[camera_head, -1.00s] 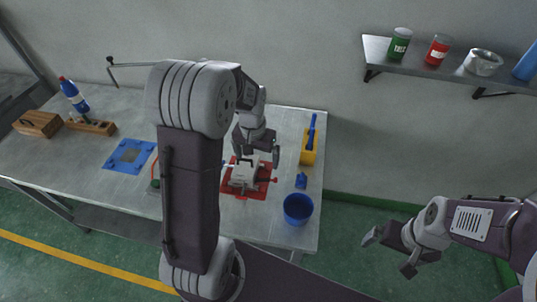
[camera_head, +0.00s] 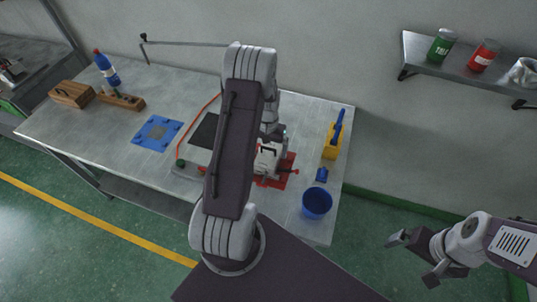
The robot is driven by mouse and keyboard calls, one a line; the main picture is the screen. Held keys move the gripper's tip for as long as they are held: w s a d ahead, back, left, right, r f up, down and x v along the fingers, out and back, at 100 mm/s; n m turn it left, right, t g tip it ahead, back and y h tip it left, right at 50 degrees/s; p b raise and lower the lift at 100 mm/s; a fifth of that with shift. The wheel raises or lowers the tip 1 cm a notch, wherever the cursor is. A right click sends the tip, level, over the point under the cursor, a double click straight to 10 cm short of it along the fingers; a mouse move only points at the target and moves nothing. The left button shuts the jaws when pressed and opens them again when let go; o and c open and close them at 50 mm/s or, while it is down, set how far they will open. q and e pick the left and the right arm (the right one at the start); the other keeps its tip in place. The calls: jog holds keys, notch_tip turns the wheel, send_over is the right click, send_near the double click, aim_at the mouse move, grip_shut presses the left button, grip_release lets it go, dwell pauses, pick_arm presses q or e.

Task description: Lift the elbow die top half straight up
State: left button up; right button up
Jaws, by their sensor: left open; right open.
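The elbow die (camera_head: 267,160) is a pale grey block in the head view. It sits on a red fixture (camera_head: 284,178) near the right end of the metal table, and my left arm covers its left side. My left gripper (camera_head: 272,132) is close above and behind the die. It is mostly hidden behind my own arm, and its fingertips are hard to make out. I cannot tell whether it touches the die. My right gripper (camera_head: 414,261) is open and empty at the lower right, off the table and well away from the die.
A blue bin (camera_head: 317,203), a small blue part (camera_head: 321,174) and a yellow holder (camera_head: 331,148) stand right of the fixture. A blue plate (camera_head: 158,132), a wooden block (camera_head: 72,94) and a bottle (camera_head: 107,69) are to the left. A shelf (camera_head: 430,56) hangs at upper right.

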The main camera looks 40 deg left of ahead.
aim_at(269, 149)
pick_arm(q)
notch_tip(269, 149, down, 2)
jog(key=shift+d+f, duration=0.1)
jog(key=shift+f, duration=0.1)
jog(key=shift+w+f, duration=0.15)
jog(key=shift+f, duration=0.15)
jog(key=shift+r, duration=0.1)
jog(key=c, duration=2.1)
jog(key=shift+c, duration=0.3)
pick_arm(e)
jog(key=shift+w+r, duration=0.1)
jog(key=shift+r, duration=0.3)
pick_arm(q)
jog(key=shift+r, duration=0.5)
jog(key=r, duration=0.1)
jog(key=r+b, duration=0.1)
jog(key=r, duration=0.1)
jog(key=shift+w+d+r, duration=0.1)
jog(key=shift+d+r, duration=0.05)
jog(key=shift+d, duration=0.05)
jog(key=w+d+r+b, duration=0.2)
jog(key=d+r, duration=0.4)
jog(key=d, duration=0.5)
jog(key=shift+r, duration=0.35)
pick_arm(e)
notch_tip(269, 149, down, 4)
jog(key=shift+r, duration=0.25)
